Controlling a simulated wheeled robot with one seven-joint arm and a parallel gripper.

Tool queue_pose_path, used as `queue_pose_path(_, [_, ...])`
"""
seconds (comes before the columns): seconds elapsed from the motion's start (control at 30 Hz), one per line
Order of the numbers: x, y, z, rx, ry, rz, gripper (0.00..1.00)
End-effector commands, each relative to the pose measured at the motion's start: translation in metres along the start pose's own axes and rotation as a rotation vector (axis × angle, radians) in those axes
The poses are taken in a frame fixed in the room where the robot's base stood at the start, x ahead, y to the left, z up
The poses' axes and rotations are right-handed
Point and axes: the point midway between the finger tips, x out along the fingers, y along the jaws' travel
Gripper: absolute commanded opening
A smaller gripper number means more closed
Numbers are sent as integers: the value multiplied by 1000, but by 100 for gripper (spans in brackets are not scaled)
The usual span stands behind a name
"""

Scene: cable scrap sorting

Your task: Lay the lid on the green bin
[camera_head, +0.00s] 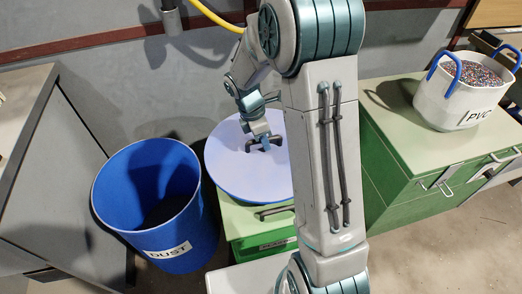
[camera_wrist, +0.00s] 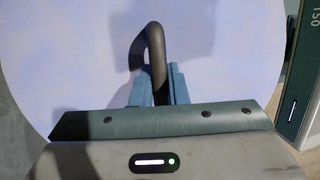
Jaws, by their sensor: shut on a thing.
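The lid (camera_head: 226,168) is a round, pale lavender disc with a dark arched handle (camera_head: 250,142). In the head view it lies flat at the middle, over a low green cabinet; I cannot tell whether it touches it. My gripper (camera_head: 263,141) is shut on the handle. In the wrist view the jaws (camera_wrist: 158,85) clasp the handle (camera_wrist: 154,45), and the lid (camera_wrist: 70,60) fills most of the picture. My arm covers the lid's right part in the head view.
A blue bin (camera_head: 205,232) marked DUST stands open just left of the lid. The low green cabinet (camera_head: 245,222) has a dark bar handle. A white tub (camera_head: 462,100) marked PVC, full of granules, stands on a green cabinet (camera_head: 400,140) at right. A grey cabinet (camera_head: 50,200) stands at left.

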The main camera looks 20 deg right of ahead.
Motion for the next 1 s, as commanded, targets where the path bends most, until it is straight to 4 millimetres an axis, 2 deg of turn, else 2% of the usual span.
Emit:
queue_pose_path(0.1, [6,15,-7,0,0,1,0])
queue_pose_path(0.27, [10,20,-10,1,0,1,0])
queue_pose_path(0.53, [44,24,-18,2,-1,-1,0])
queue_pose_path(0.9, [47,25,-19,2,0,1,0])
queue_pose_path(0.93, [47,25,-19,2,0,0,20])
queue_pose_path(1.0, [47,25,-19,2,0,0,36])
